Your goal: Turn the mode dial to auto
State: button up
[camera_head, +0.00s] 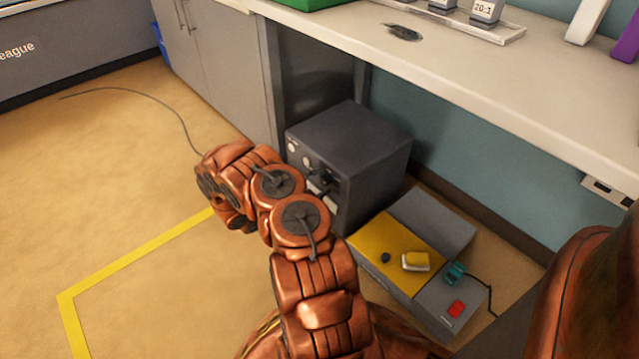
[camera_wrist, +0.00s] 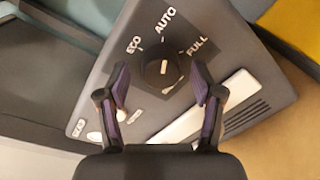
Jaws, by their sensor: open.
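The mode dial (camera_wrist: 161,68) is a round black knob with a white mark, on a dark panel labelled ECO, AUTO and FULL, with another small label below it. The white mark is nearly upright in the wrist view; I cannot tell exactly which label it points to. The dial is on the front of a dark grey cabinet unit (camera_head: 365,140), beneath the counter. My gripper (camera_wrist: 161,76) is open, one finger on each side of the dial. I cannot tell whether the fingers touch it.
A grey and yellow box (camera_head: 375,240) with a yellow block, a teal connector and a red switch sits on the floor at right. The counter (camera_head: 450,85) overhangs. Open floor lies left.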

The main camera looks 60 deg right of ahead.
jog(key=v, duration=1.1)
jog(key=shift+a, duration=0.45)
jog(key=shift+w+r, duration=0.1)
jog(key=s+a+r+m+g+y+p, duration=0.1)
jog(key=s+a+r+m+y+p, duration=0.15)
jog(key=r+p, duration=0.7)
jog(key=s+a+r+m+g+y+p, duration=0.15)
jog(key=s+r, duration=0.25)
jog(key=r, duration=1.2)
jog(key=s+a+r+m+g+y+p, duration=0.25)
jog(key=r+p, duration=0.35)
jog(key=r, duration=0.7)
jog(key=s+a+r+t+y+p, duration=0.3)
jog(key=a+r+p, duration=0.4)
jog(key=a+r, duration=0.3)
jog(key=s+a+r+n+t+y+p, duration=0.1)
jog(key=s+a+r+t+y+p, duration=0.1)
jog(key=s+a+r+p, duration=0.4)
jog(key=s+a+r+n+t+y+p, duration=0.1)
jog(key=s+a+r+t+y+p, duration=0.2)
jog(key=a+r+p, duration=0.7)
jog(key=s+a+r+y, duration=0.2)
jog(key=a+r, duration=0.2)
jog(key=r, duration=0.1)
jog(key=shift+a+r+t, duration=0.2)
jog(key=shift+t, duration=0.1)
jog(key=shift+s, duration=0.1)
